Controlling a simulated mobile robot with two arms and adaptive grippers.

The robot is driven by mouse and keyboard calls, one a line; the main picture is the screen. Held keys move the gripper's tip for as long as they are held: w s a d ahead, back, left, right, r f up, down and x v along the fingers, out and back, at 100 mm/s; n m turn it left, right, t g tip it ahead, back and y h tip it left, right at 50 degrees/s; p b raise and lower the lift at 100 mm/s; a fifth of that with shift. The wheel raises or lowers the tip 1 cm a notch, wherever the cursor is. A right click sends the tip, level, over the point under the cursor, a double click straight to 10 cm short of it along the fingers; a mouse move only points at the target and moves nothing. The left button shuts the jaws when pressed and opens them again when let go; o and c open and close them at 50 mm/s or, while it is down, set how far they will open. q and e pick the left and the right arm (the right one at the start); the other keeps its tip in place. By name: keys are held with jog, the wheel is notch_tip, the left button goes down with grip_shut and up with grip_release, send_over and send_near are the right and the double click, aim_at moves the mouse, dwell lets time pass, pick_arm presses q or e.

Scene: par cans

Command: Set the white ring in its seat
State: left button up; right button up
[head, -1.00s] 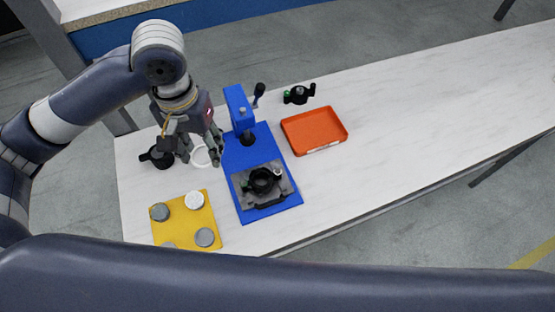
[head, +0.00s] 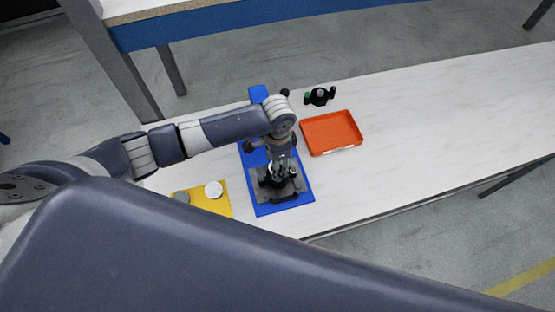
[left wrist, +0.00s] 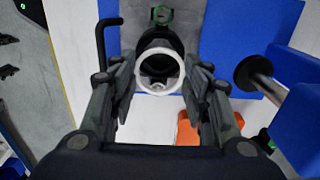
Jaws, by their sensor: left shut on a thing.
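My left gripper (head: 281,167) reaches down over the blue press (head: 281,205), above the grey fixture (head: 266,190) on its base. In the left wrist view the gripper (left wrist: 160,85) is shut on the white ring (left wrist: 160,89), which sits between the fingertips. Behind the ring, in line with it, is a round black holder (left wrist: 157,42) with a green mark. The ring appears roughly centred over the holder's opening; I cannot tell whether they touch. In the head view the gripper hides the ring and most of the holder. My right gripper is not in view.
The press ram (left wrist: 252,74) stands close at the right in the left wrist view. A yellow mat (head: 222,208) with round caps lies left of the press. An orange tray (head: 332,147) and another black holder (head: 319,96) are to its right. The table's right is clear.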

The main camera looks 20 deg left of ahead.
pick_arm(q)
jog(key=shift+f+b, duration=1.45)
jog(key=shift+f, duration=0.05)
jog(key=shift+f+b, duration=0.5)
jog(key=shift+f, duration=0.65)
jog(key=shift+s, duration=0.15)
jog(key=shift+c, duration=0.2)
jog(key=shift+a+p, duration=0.15)
jog(key=shift+p, duration=0.3)
jog(key=shift+s+a+f, duration=0.1)
jog(key=shift+s+f, duration=0.05)
jog(key=shift+f, duration=0.05)
jog(key=o, duration=0.5)
jog(key=shift+c, duration=0.2)
